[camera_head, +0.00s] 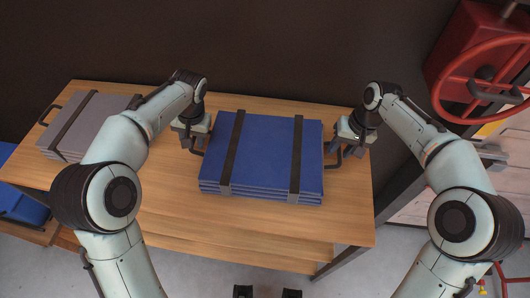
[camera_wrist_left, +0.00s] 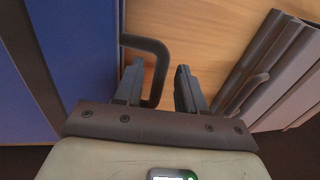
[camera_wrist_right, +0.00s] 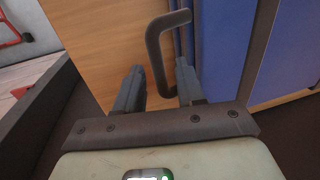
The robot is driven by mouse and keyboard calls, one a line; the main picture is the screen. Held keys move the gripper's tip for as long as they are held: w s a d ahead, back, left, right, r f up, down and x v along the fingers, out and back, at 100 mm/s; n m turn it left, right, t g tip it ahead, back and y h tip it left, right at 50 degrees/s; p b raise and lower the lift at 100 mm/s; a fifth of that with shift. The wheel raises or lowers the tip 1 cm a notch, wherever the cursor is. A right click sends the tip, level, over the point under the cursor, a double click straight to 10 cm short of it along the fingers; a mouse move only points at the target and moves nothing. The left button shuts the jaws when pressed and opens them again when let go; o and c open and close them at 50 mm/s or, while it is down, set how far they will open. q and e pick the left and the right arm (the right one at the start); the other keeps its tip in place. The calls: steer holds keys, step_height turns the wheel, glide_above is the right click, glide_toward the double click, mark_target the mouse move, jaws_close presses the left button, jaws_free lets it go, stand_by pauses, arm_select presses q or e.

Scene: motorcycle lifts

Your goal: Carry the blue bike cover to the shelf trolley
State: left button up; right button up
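The blue bike cover (camera_head: 265,150) lies folded flat on the wooden table, with two dark straps across it and a dark handle on each side. My left gripper (camera_head: 193,140) is at its left handle (camera_head: 196,152). In the left wrist view the handle (camera_wrist_left: 158,65) stands between the open fingers (camera_wrist_left: 158,80), with a gap to at least one finger. My right gripper (camera_head: 350,145) is at the right handle (camera_head: 335,160). In the right wrist view this handle (camera_wrist_right: 153,50) lies between the open fingers (camera_wrist_right: 160,80). I cannot identify the shelf trolley in these views.
A grey folded cover (camera_head: 85,125) with handles lies at the left end of the wooden table (camera_head: 190,215). A blue item (camera_head: 22,205) rests on a low wooden surface at far left. A red wheel (camera_head: 440,85) stands at upper right. Bare floor shows in front.

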arm_select(q)
steer(key=shift+a+f, duration=0.1)
steer(key=shift+f, duration=0.55)
arm_select(e)
steer(key=shift+a+f, duration=0.1)
steer(key=shift+f, duration=0.55)
arm_select(q)
jaws_close()
arm_select(e)
jaws_close()
arm_select(q)
steer(key=shift+r, duration=0.1)
arm_select(e)
steer(key=shift+r, duration=0.1)
